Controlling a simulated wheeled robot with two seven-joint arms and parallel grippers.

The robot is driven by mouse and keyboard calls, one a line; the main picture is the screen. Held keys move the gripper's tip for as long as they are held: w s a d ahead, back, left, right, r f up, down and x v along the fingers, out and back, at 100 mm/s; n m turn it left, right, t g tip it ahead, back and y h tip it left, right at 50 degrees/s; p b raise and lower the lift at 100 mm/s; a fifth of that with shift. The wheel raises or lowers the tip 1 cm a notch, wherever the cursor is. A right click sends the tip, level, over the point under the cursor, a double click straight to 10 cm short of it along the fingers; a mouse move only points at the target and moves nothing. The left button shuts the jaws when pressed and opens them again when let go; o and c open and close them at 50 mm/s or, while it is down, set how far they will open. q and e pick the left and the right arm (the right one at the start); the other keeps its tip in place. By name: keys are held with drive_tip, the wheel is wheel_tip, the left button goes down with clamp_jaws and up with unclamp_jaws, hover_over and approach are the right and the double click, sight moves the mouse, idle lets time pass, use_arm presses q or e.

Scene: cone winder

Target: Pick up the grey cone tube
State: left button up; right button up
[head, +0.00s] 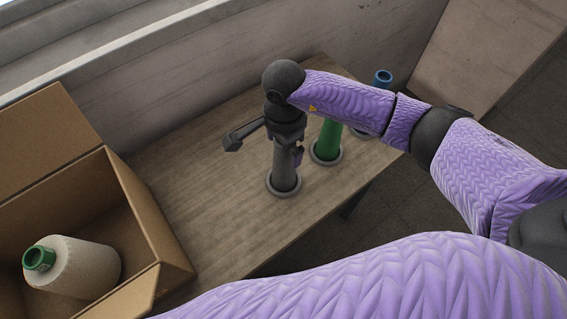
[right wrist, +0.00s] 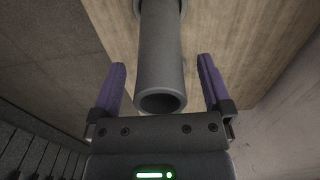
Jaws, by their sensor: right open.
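The grey cone tube (head: 284,168) stands upright in a round grey holder (head: 284,190) on the wooden table in the head view. In the right wrist view the grey cone tube (right wrist: 161,70) lies between the fingers, its open end towards the camera. My right gripper (head: 287,150) is at the tube's upper part. Its two purple fingers (right wrist: 161,92) are apart, one on each side of the tube, with a visible gap on both sides. My left gripper is not in view.
A green cone tube (head: 327,140) stands in a holder close to the right, with a blue tube (head: 382,79) behind it. A cardboard box (head: 137,213) at the left holds a cream yarn cone (head: 82,267).

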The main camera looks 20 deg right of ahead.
clamp_jaws()
idle(0.3)
